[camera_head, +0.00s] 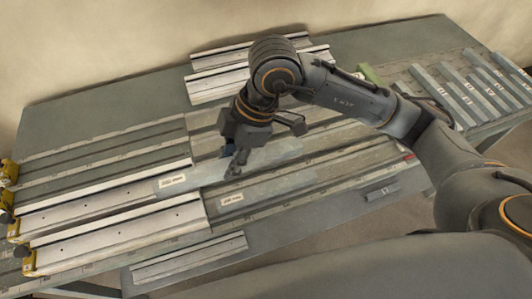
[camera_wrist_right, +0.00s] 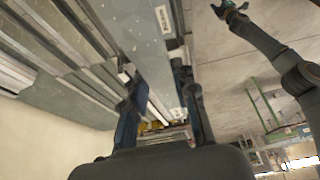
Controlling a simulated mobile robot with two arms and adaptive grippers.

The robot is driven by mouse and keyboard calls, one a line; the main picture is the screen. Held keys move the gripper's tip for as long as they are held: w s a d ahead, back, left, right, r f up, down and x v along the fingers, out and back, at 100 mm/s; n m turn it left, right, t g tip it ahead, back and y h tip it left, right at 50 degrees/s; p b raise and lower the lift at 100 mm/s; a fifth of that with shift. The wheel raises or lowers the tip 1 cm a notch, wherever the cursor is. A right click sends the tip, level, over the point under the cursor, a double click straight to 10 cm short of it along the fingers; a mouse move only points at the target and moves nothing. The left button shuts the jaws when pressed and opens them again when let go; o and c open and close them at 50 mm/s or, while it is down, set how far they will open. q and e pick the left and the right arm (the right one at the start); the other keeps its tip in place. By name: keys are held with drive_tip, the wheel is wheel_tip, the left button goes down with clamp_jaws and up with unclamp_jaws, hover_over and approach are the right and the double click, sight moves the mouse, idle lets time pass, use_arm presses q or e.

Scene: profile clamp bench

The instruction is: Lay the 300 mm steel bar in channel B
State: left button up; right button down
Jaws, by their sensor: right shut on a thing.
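Several grey bars lie on a rack (camera_head: 470,88) at the right. Metal profiles with yellow end clamps (camera_head: 28,262) fill the left side. Loose profiles lie at the back (camera_head: 217,84) and front (camera_head: 190,258). A small grey block (camera_head: 382,191) is near the front edge.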

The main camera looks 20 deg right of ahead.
drive_tip(key=w+d+f, duration=0.2)
drive_tip(key=d, duration=0.1)
drive_tip(key=w+d+f+p, duration=0.1)
drive_tip(key=w+d+f, duration=0.1)
drive_tip(key=d+f, duration=0.1)
drive_tip(key=w+d+f+p, duration=0.1)
drive_tip(key=w+d+f, duration=0.1)
drive_tip(key=w+d, duration=0.1)
drive_tip(key=shift+f, duration=0.35)
drive_tip(key=shift+w+d+f+p, duration=0.3)
drive_tip(key=shift+w+f, duration=0.05)
drive_tip(key=shift+f, duration=0.2)
wheel_tip(320, 180, down, 3)
drive_tip(key=shift+w+d+f+p, duration=0.1)
drive_tip(key=shift+d+p, duration=0.05)
drive_tip(key=shift+p, duration=0.5)
drive_tip(key=shift+f, duration=0.15)
